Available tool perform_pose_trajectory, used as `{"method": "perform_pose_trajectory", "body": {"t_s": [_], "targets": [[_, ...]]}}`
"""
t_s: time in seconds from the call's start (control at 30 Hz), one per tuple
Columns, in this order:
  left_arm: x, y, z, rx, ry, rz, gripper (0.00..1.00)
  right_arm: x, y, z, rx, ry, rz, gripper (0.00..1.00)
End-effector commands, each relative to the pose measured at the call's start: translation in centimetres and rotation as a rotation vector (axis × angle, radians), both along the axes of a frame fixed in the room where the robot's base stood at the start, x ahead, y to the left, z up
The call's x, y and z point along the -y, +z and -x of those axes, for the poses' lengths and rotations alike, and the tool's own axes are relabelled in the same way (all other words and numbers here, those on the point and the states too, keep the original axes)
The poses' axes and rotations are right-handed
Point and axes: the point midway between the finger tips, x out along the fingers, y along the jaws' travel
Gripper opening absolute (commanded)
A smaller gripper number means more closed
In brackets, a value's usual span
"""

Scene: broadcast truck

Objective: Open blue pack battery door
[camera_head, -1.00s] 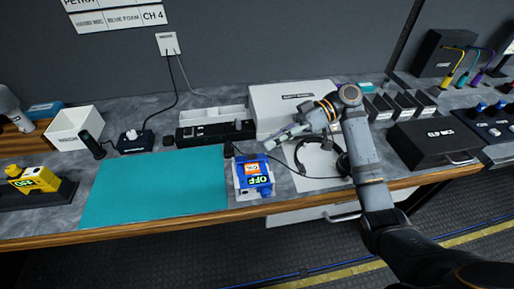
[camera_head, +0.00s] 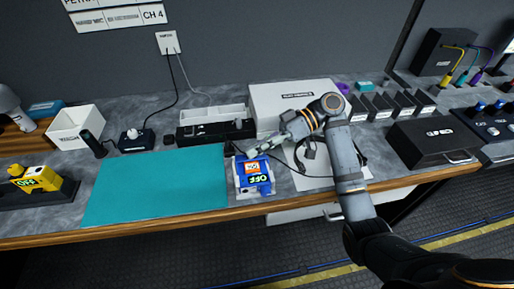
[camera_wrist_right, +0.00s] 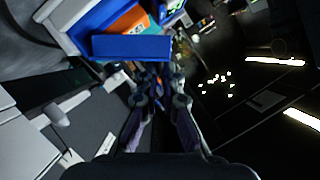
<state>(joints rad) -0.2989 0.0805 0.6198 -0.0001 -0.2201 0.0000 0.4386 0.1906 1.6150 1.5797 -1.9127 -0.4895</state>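The blue pack (camera_head: 266,186) stands on the bench just right of the teal mat. Its top shows an orange label and a green "OFF" display. In the right wrist view its blue panel (camera_wrist_right: 132,47) fills the upper middle, with a white part beside it. My right gripper (camera_head: 254,151) is at the far edge of the pack, low over it. In the wrist view the right fingertips (camera_wrist_right: 159,74) are close together just below the blue panel. The dark picture hides whether they touch it or hold anything. My left gripper is not in view.
The teal mat (camera_head: 155,187) is bare. A black power strip (camera_head: 215,132) and a white box (camera_head: 290,98) stand behind the pack. A headset and cable lie at its right, partly behind my right arm. A yellow pack (camera_head: 40,178) sits far left.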

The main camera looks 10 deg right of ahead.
Motion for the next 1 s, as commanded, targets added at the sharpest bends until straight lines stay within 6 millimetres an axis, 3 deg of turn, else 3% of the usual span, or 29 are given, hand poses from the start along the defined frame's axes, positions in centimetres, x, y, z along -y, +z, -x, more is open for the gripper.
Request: {"method": "perform_pose_trajectory", "body": {"t_s": [0.2,0.43,0.8,0.9,1.0], "targets": [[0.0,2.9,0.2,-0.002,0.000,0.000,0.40,0.0,1.3,-1.3,-0.212,-0.001,-0.002,0.00],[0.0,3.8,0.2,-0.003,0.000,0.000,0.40,0.0,1.0,-2.7,-0.452,-0.001,-0.001,0.00],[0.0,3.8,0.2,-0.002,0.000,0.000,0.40,0.0,0.8,-2.9,-0.493,-0.002,-0.001,0.00],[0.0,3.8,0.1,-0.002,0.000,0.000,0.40,0.0,0.8,-2.9,-0.492,-0.001,-0.001,0.15],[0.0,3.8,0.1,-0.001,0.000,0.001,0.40,0.0,0.8,-2.9,-0.492,-0.001,-0.001,0.15]]}}
